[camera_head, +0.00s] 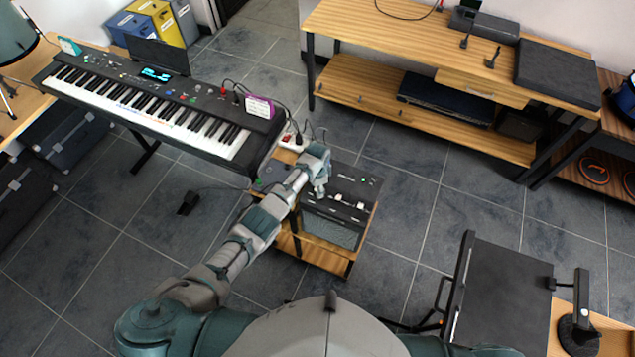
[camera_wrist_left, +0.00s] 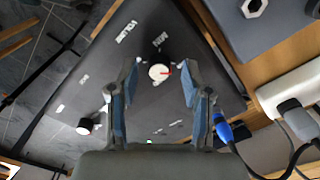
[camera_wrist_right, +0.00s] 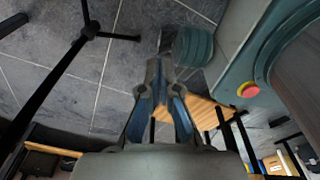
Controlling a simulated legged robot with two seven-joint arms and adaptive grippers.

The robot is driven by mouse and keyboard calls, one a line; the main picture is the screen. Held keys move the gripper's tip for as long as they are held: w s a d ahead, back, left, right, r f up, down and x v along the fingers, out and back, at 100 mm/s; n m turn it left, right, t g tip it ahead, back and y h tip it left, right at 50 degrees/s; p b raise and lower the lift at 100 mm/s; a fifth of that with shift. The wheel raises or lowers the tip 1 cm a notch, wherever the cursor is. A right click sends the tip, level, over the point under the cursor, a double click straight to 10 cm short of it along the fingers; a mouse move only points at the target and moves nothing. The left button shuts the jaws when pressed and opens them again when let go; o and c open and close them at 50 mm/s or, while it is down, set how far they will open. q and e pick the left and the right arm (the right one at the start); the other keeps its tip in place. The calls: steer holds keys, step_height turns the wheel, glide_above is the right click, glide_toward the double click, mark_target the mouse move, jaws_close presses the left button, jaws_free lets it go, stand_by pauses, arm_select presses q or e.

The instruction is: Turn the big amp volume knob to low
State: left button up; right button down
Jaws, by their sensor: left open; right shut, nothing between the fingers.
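The big amp (camera_head: 345,188) is a black box on a wooden stand, below the middle of the head view. Its black top fills much of the left wrist view (camera_wrist_left: 100,65). A white-topped knob with a red pointer (camera_wrist_left: 159,72) sits there, with VOLUME and MIN lettering nearby. My left gripper (camera_wrist_left: 160,82) is open, with one finger on each side of this knob; contact cannot be told. In the head view, my left gripper (camera_head: 321,188) is over the amp and hides part of it. My right gripper (camera_wrist_right: 160,72) is shut and empty above the floor.
A second knob (camera_wrist_left: 84,126) is on the amp's top. A white power strip (camera_wrist_left: 292,92) and a blue plug (camera_wrist_left: 224,130) are close to the left gripper's right side. A keyboard (camera_head: 160,105) stands at the left. A wooden desk (camera_head: 420,40) stands at the back.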

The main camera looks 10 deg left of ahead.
arm_select(q)
step_height(320, 180, up, 12)
steer(key=shift+f, duration=0.2)
stand_by(0.5)
